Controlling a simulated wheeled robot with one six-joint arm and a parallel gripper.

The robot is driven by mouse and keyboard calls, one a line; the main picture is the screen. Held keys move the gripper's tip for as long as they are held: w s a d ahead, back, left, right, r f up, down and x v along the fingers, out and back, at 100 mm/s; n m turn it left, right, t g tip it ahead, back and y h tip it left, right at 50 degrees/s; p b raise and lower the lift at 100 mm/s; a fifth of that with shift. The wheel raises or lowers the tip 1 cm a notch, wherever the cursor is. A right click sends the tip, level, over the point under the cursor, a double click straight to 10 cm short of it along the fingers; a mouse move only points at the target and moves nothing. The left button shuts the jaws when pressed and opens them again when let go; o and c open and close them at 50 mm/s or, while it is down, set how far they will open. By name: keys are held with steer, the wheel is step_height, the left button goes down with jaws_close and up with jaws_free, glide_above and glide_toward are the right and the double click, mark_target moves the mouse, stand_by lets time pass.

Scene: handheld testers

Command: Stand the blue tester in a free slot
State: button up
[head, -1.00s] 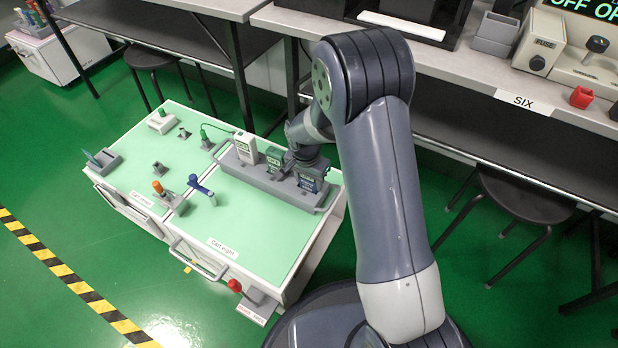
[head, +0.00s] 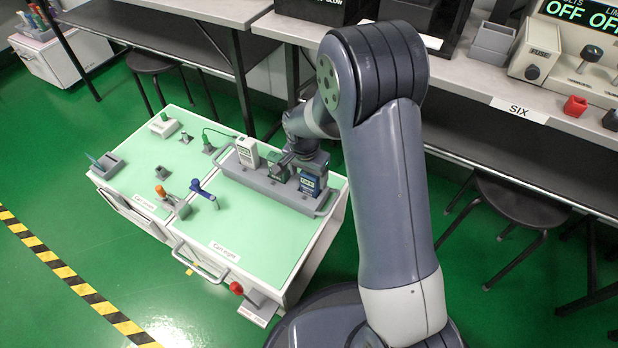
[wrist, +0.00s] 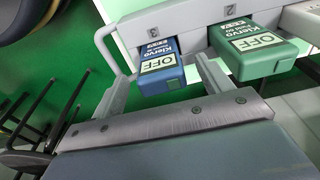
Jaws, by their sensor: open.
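The blue tester (head: 311,184) stands upright in the right-end slot of the grey rack (head: 262,181) on the cart. It also shows in the wrist view (wrist: 160,72), with an "OFF" display. My gripper (wrist: 153,52) is open, its two fingers apart on either side of the blue tester, with a gap visible at the right finger. In the head view my gripper (head: 295,160) is behind and above the tester, partly hidden by my arm. How deep the tester sits in its slot is hidden.
A green tester (head: 278,168) stands in the neighbouring slot, close to my right finger in the wrist view. A white tester (head: 247,151) stands left of it.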

mark_target(309, 182)
steer(key=r, duration=0.2)
steer(key=r+p, duration=0.1)
steer(key=r, duration=0.2)
steer(key=shift+s+a+r, duration=0.2)
steer(key=shift+s+r, duration=0.1)
steer(key=f+b, duration=0.1)
steer(key=f, duration=0.2)
steer(key=f+b, duration=0.1)
steer(key=f, duration=0.3)
steer(key=w+f+b, duration=0.1)
steer(key=f+b, duration=0.1)
steer(key=f, duration=0.2)
steer(key=shift+d+f, duration=0.15)
steer(key=shift+d, duration=0.25)
steer(key=shift+w+r+p, duration=0.1)
steer(key=shift+r+p, duration=0.35)
steer(key=shift+r, duration=0.45)
steer(key=shift+f, duration=0.1)
